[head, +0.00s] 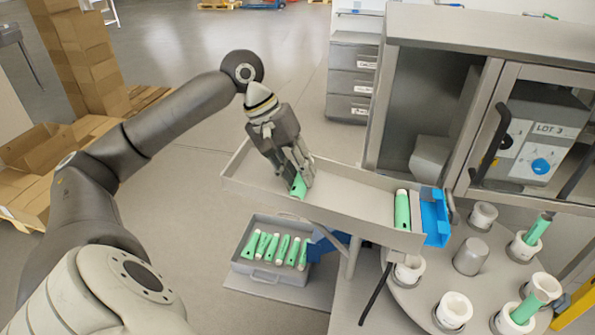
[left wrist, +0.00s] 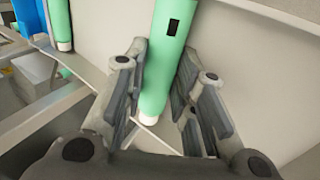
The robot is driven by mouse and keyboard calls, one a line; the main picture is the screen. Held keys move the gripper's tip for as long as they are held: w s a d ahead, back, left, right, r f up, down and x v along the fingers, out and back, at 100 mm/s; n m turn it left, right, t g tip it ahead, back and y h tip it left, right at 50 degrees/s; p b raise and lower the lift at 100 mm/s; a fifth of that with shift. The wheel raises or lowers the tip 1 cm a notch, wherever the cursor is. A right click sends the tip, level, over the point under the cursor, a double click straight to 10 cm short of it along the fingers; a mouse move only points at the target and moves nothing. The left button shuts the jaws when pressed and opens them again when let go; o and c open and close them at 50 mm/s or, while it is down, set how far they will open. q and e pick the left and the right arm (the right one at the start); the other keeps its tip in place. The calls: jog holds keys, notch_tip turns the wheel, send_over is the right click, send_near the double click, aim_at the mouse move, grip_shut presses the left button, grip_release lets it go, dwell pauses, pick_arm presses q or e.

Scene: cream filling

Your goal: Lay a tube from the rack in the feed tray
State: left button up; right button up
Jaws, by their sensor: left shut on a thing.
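My left gripper (head: 300,172) is inside the long grey feed tray (head: 345,190), at its left-middle part, pointing down. It is shut on a green tube (head: 299,187) with a white cap, mostly hidden by the fingers in the head view. In the left wrist view this tube (left wrist: 172,45) lies between the fingers, its capped end close to the tray's side wall. Whether it touches the tray floor I cannot tell. Another green tube (head: 402,211) lies across the tray's right end. The grey rack (head: 270,277) below holds several green tubes (head: 273,247). My right gripper is not in view.
A round table (head: 455,262) at lower right carries white cups (head: 454,309), some with green tubes standing tilted. A glass-doored cabinet (head: 480,100) stands behind the tray. The tray's middle is clear.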

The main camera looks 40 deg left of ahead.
pick_arm(q)
jog(key=shift+s+d+f, duration=0.15)
jog(key=shift+s+f, duration=0.1)
jog(key=shift+f, duration=0.35)
jog(key=o, duration=0.6)
jog(key=shift+c, duration=0.2)
jog(key=shift+o, duration=1.1)
jog(key=shift+f, duration=0.1)
jog(key=shift+w, duration=0.25)
jog(key=shift+r, duration=0.3)
